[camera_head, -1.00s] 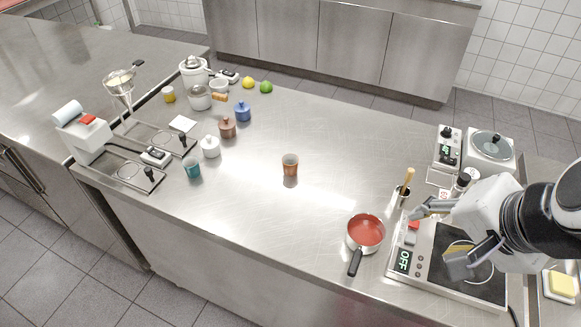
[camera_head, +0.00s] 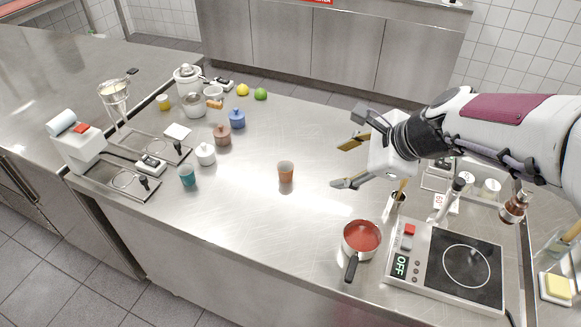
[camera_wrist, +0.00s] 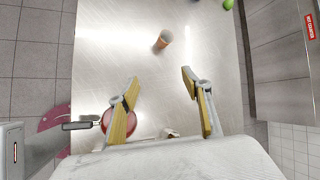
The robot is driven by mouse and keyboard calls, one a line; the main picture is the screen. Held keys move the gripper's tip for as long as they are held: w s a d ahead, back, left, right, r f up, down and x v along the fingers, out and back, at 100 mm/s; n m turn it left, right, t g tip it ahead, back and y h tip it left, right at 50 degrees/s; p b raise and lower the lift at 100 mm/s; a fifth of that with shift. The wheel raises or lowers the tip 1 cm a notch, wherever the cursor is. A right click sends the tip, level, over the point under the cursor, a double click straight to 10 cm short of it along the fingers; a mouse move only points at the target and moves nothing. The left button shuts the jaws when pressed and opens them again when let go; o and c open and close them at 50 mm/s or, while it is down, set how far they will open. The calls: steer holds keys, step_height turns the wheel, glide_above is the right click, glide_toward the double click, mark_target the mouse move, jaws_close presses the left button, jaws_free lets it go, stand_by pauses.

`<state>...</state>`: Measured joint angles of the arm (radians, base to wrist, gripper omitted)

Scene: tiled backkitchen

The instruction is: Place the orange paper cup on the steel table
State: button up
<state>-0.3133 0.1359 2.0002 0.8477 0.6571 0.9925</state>
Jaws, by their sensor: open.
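The orange paper cup (camera_head: 286,172) stands upright on the steel table (camera_head: 262,215), near its middle. In the wrist view the cup (camera_wrist: 163,40) is ahead of the fingers, apart from them. My gripper (camera_head: 343,164) is open and empty, raised above the table to the right of the cup. Its two fingers are spread wide in the wrist view (camera_wrist: 160,82), with bare steel between them.
A red saucepan (camera_head: 362,236) and a hotplate (camera_head: 449,262) reading OFF stand at the front right. A teal cup (camera_head: 187,176), several lidded jars and a lemon (camera_head: 243,90) are to the left. The table around the orange cup is clear.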

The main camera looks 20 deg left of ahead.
mark_target(281, 169)
steer(key=w+a+f+m, duration=0.2)
steer(key=a+f, duration=0.1)
steer(key=a, duration=0.1)
steer(key=w+a+f+m, duration=0.2)
steer(key=a+f+m, duration=0.1)
steer(key=w+a+f+m+y, duration=0.1)
steer(key=w+a+f+m, duration=0.1)
steer(key=a+f, duration=0.1)
steer(key=shift+w+a+m+g, duration=0.25)
steer(key=shift+a+m+g, duration=0.05)
steer(key=shift+a, duration=0.5)
steer(key=shift+x, duration=1.25)
steer(key=shift+a+f, duration=0.1)
steer(key=shift+a+f, duration=0.4)
steer(key=shift+f, duration=0.1)
steer(key=shift+x, duration=1.85)
steer(key=shift+s+d, duration=0.1)
steer(key=shift+c, duration=0.5)
steer(key=c, duration=1.2)
steer(key=shift+c, duration=0.2)
